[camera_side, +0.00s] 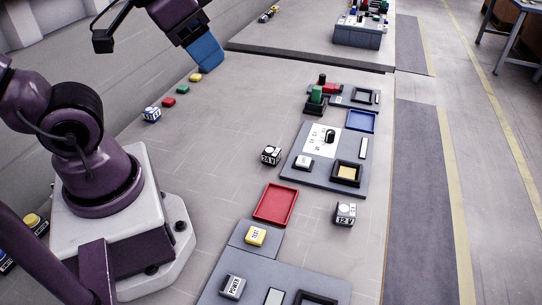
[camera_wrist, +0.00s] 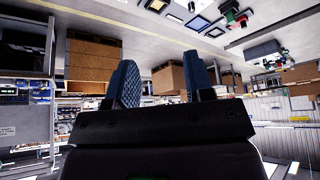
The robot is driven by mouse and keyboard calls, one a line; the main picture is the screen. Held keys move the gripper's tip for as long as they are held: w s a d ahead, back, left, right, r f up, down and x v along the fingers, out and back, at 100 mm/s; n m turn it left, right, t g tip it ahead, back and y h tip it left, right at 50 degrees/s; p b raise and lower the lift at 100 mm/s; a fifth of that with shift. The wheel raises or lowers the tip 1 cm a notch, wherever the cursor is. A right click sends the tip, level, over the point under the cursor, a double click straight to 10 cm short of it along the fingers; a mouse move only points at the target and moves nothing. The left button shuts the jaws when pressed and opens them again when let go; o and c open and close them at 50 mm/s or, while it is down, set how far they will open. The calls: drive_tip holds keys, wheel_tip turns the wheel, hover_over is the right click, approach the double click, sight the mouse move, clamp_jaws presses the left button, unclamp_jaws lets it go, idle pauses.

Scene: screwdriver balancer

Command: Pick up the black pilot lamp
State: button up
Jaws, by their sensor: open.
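My gripper (camera_side: 206,54) is raised over the far left of the table in the side view, near a yellow block. In the wrist view its two blue fingers (camera_wrist: 161,82) stand apart with nothing between them. I cannot single out a black pilot lamp for certain. A black knob-like piece (camera_side: 330,136) stands on a white dial plate on the middle grey panel. A grey bin (camera_side: 357,38) at the back holds several small coloured and dark pieces, too small to tell apart.
A 24V block (camera_side: 271,155), red tray (camera_side: 275,204), blue tray (camera_side: 361,121) and 12V block (camera_side: 345,214) lie around the panel. The middle left table is clear.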

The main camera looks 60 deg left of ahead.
drive_tip(key=n+g, duration=0.6)
drive_tip(key=n, duration=0.2)
hover_over(270, 152)
wheel_tip(270, 152, down, 29)
drive_tip(key=shift+w+a, duration=0.1)
drive_tip(key=f, duration=0.5)
drive_tip(key=shift+d+f, duration=0.1)
drive_tip(key=shift+d, duration=0.1)
